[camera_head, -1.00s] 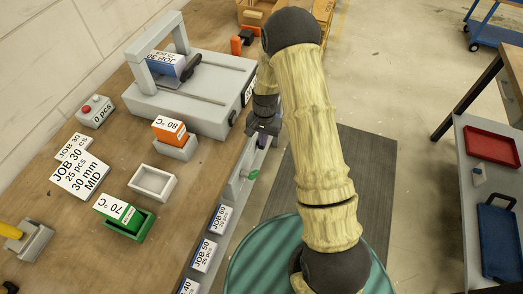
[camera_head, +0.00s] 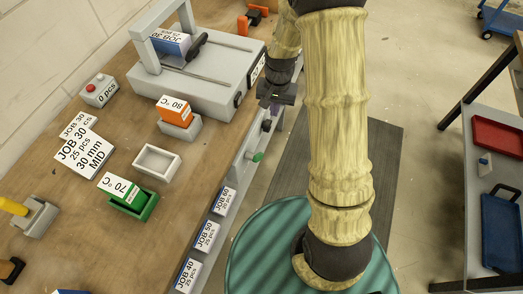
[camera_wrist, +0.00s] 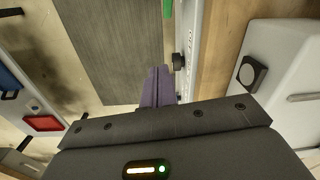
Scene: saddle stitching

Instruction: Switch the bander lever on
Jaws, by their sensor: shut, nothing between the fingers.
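The grey bander (camera_head: 185,92) with an arch stands on the bench at upper left in the head view. A black handle (camera_head: 197,46) lies on its top, beside a blue-and-white stack (camera_head: 172,42). Which part is the lever I cannot tell for sure. My gripper (camera_head: 275,110) is just right of the bander, beyond the bench edge, touching nothing visible. Its purple fingers (camera_wrist: 157,85) are shut and empty.
A grey rail (camera_head: 243,165) with a green knob (camera_head: 258,157) and a black knob (camera_head: 266,126) runs along the bench edge below my gripper. An orange block (camera_head: 175,110), an empty tray (camera_head: 157,163) and a green holder (camera_head: 133,205) stand on the bench. A dark mat (camera_head: 390,165) covers the floor.

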